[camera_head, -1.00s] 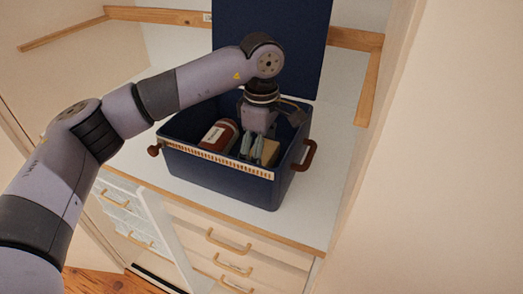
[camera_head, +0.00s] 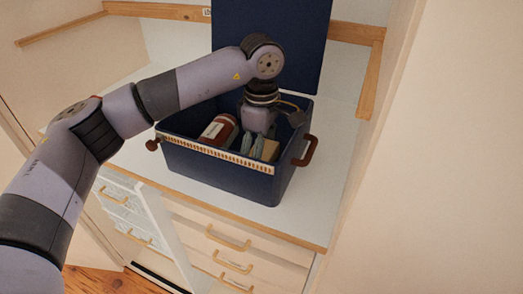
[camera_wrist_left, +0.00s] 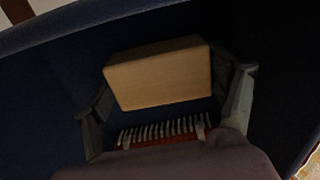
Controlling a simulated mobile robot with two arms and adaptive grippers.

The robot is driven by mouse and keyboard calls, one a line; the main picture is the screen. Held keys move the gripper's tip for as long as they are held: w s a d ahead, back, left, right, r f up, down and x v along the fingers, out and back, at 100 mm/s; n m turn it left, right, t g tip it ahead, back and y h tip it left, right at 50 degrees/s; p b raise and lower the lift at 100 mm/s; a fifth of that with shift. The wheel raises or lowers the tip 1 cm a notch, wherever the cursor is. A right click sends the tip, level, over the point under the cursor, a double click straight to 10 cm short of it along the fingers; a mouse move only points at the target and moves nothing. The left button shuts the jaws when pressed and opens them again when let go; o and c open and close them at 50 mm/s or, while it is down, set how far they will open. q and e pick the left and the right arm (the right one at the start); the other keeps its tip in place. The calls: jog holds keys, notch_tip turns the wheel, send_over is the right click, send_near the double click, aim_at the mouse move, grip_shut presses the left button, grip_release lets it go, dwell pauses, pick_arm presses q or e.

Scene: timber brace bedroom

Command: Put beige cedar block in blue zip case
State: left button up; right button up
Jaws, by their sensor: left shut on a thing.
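The blue zip case (camera_head: 225,178) stands open on the white counter, its dark blue lid (camera_head: 270,40) upright behind it. My left gripper (camera_head: 253,146) reaches down inside the case at its right part. It is shut on the beige cedar block (camera_head: 270,150), which sits low between the fingers. In the left wrist view, the block (camera_wrist_left: 158,74) lies between the two fingertips (camera_wrist_left: 168,95), with the dark blue case wall around. I cannot tell whether the block touches the case floor. My right gripper is not in view.
A dark red bottle with a pale label (camera_head: 217,132) lies in the left part of the case. Brown handles (camera_head: 305,150) stick out from the case sides. Drawers (camera_head: 228,240) are below the counter.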

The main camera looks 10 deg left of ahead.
pick_arm(q)
jog(key=shift+f+b, duration=0.45)
jog(key=shift+f, duration=0.2)
jog(key=o, duration=1.2)
jog(key=shift+r, duration=0.15)
